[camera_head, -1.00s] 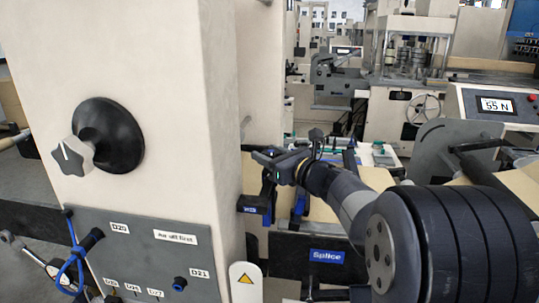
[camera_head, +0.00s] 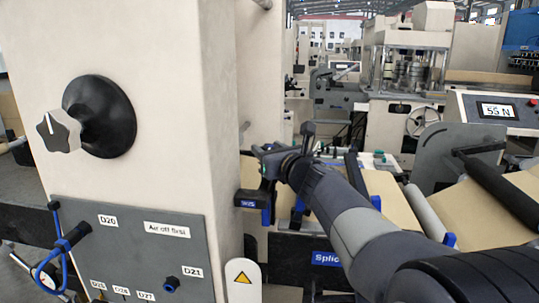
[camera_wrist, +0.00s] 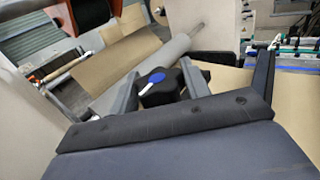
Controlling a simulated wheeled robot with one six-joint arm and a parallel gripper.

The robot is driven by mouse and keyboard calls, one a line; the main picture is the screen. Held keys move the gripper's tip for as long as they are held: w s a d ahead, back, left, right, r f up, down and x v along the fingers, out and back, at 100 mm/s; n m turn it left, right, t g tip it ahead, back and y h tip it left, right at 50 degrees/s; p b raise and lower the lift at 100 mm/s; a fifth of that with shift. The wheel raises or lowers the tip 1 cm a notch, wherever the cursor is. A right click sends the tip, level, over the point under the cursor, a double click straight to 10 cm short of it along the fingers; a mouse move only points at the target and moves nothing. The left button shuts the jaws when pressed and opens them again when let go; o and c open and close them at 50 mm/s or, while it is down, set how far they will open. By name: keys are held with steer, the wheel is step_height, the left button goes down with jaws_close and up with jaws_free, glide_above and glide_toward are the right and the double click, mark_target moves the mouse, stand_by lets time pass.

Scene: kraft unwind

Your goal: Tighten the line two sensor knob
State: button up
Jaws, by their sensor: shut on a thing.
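A black lobed knob with a blue cap and a white pointer line (camera_wrist: 160,86) is between the fingers of my gripper (camera_wrist: 157,80) in the wrist view. My gripper is shut on it. In the head view my gripper (camera_head: 268,166) is beside the cream column, just above a blue-labelled black bracket (camera_head: 248,200). The held knob cannot be made out there, and no line number can be read on it.
The cream column (camera_head: 190,80) fills the left side, with a grey panel (camera_head: 130,245) of labelled ports and a blue hose. Brown web and rollers (camera_head: 495,190) lie to the right. A display (camera_head: 497,110) reads 55 N.

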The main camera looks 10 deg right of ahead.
steer(key=shift+r, duration=0.1)
steer(key=o, duration=0.9)
steer(key=shift+s, duration=0.1)
steer(key=v, duration=1)
steer(key=shift+s+b, duration=0.3)
steer(key=shift+s, duration=0.05)
steer(key=shift+w, duration=0.1)
steer(key=p+x, duration=0.1)
steer(key=x, duration=0.9)
steer(key=shift+w, duration=0.35)
